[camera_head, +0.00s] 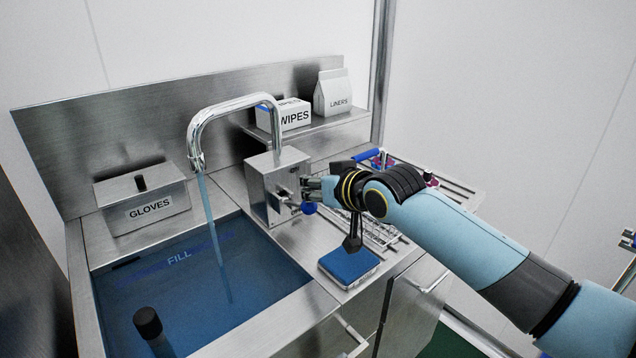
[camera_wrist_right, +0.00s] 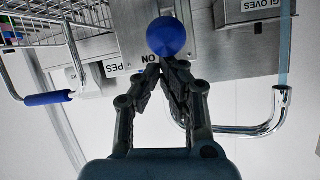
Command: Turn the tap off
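The chrome tap (camera_head: 232,106) arches over the sink, and a thin blue stream of water (camera_head: 213,225) falls from its spout into blue water. The tap's metal control box (camera_head: 262,190) stands to the right of the spout, with a lever ending in a blue ball knob (camera_head: 309,208). My right gripper (camera_head: 316,190) is at the box's front, beside the knob. In the right wrist view, the fingers (camera_wrist_right: 162,66) are drawn together just by the blue ball (camera_wrist_right: 166,37); whether they touch it is unclear. An upside-down "ON" label shows there. My left gripper is not in view.
A GLOVES box (camera_head: 147,208) stands left of the tap. WIPES (camera_head: 293,116) and LINERS (camera_head: 333,95) packs sit on the back shelf. A blue-topped pad (camera_head: 348,264) lies below my right wrist. A dark-capped post (camera_head: 148,325) stands in the sink.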

